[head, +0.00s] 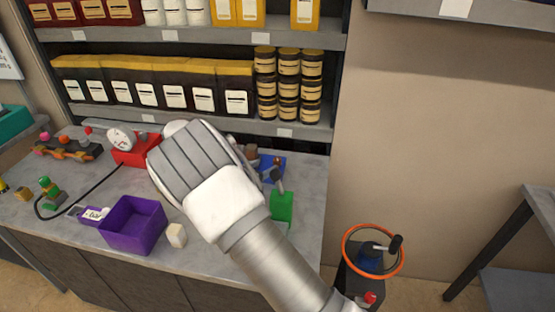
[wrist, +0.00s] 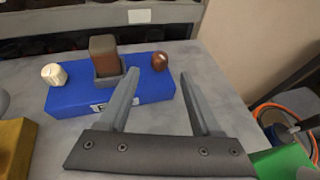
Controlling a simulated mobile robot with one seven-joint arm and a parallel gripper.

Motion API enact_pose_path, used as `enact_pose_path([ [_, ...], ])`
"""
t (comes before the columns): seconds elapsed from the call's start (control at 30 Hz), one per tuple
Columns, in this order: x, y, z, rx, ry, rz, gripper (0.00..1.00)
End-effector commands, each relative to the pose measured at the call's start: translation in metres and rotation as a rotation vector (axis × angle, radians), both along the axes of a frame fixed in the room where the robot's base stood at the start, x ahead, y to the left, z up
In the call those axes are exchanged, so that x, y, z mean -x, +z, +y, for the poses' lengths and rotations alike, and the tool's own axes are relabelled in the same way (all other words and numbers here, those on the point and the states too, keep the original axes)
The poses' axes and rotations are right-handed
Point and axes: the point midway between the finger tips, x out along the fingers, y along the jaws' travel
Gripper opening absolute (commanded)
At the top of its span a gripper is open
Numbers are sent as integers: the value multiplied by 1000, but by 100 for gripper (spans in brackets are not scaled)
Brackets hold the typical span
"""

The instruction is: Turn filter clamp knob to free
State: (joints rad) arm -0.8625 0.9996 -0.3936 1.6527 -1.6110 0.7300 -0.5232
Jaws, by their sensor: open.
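A blue unit (wrist: 80,98) lies on the grey counter in the wrist view. It carries a pale ridged knob (wrist: 54,75) at its left, a brown block in a grey holder (wrist: 104,58) in the middle, and a reddish-brown round knob (wrist: 160,62) at its right. I cannot tell which knob is the filter clamp knob; the unit's label is partly hidden by a finger. My gripper (wrist: 160,74) is open and empty, its fingertips near the unit's right part with the reddish-brown knob between them in the picture. In the head view my arm hides most of the blue unit (head: 272,163).
A purple bin (head: 132,228), a cream block (head: 176,235) and a red gauge unit (head: 136,152) stand left of my arm. A green block (head: 282,206) is close on the right. An orange-rimmed wheel (head: 373,250) stands beyond the counter's right edge. Stocked shelves (head: 215,124) rise behind.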

Motion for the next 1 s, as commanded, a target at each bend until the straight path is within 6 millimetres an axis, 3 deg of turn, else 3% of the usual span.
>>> enact_pose_path([
  [0.2,-40,-19,-22,1,-2,0,65],
  [0.4,-67,-31,-35,0,0,0,65],
  [0.6,-79,-37,-42,1,0,0,65],
  [0.9,-81,-38,-42,0,1,1,65],
  [1.0,-81,-38,-42,0,1,0,49],
])
